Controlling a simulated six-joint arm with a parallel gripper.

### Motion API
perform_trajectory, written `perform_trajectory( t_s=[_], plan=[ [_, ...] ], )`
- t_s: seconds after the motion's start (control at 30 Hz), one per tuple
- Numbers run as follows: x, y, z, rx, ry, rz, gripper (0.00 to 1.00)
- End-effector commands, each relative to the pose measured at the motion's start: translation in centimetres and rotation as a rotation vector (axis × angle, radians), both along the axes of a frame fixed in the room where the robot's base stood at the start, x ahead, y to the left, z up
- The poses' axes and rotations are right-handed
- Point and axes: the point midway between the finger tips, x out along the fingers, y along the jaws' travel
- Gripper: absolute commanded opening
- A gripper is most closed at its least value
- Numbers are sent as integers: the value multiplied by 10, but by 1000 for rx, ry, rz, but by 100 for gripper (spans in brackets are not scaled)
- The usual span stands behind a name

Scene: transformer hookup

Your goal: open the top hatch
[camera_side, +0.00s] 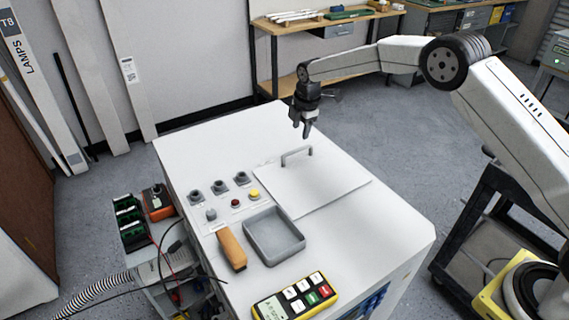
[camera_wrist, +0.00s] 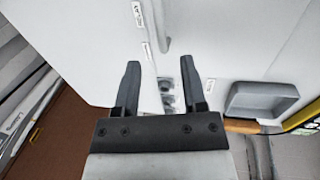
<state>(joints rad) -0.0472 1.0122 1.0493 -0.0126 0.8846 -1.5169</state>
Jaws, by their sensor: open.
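The top hatch (camera_side: 325,187) is a thin white square panel lying flat on the white cabinet (camera_side: 205,155). Its grey bar handle (camera_side: 297,153) stands near the far edge. My gripper (camera_side: 307,133) hangs above the cabinet top, close to the handle and slightly beyond it in the side view, apart from it. It points down, with nothing between its fingers. In the wrist view my gripper (camera_wrist: 160,63) shows two dark fingers spread apart. A grey bar, seemingly the handle (camera_wrist: 163,28), shows above and between the fingertips. The hatch (camera_wrist: 215,40) appears as a pale surface to its right.
On the cabinet top are a grey tray (camera_side: 275,240), an orange-handled item (camera_side: 232,249), a yellow handheld device (camera_side: 296,298), and a red button (camera_side: 236,203) among sockets. A trolley with green terminals (camera_side: 130,222) stands left. The far cabinet top is clear.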

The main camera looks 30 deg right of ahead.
Motion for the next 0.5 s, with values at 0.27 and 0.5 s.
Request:
perform_trajectory(
  t_s=[0.27, 0.5],
  plan=[
    [1, 0, -5, 0, 0, -2, 54],
    [4, 0, -25, 0, 2, -2, 54]
  ],
)
